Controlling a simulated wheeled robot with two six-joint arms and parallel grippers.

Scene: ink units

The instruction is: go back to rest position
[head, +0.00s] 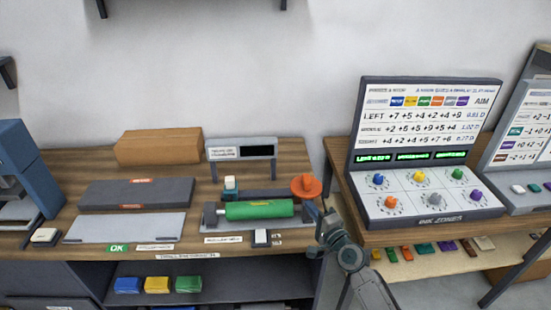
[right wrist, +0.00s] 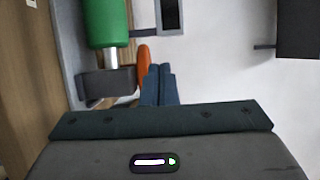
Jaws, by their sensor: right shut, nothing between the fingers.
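My right gripper (head: 326,222) is in the head view at the right end of the wooden workbench, just right of the green roller. Its fingers are closed together and empty; they also show in the right wrist view (right wrist: 160,85). The green roller (head: 259,210) lies in its grey stand on the bench, with an orange knob (head: 306,186) behind its right end. In the right wrist view the green roller (right wrist: 106,22) and the orange knob (right wrist: 144,62) are beyond the fingertips, apart from them as far as I can tell. My left gripper is not in view.
The ink console (head: 432,205) with coloured knobs stands on a second table at right. A grey plate (head: 125,228), a dark slab (head: 135,194) and a cardboard-brown box (head: 159,147) lie on the bench. Blue, yellow and green blocks (head: 157,285) sit on the shelf below.

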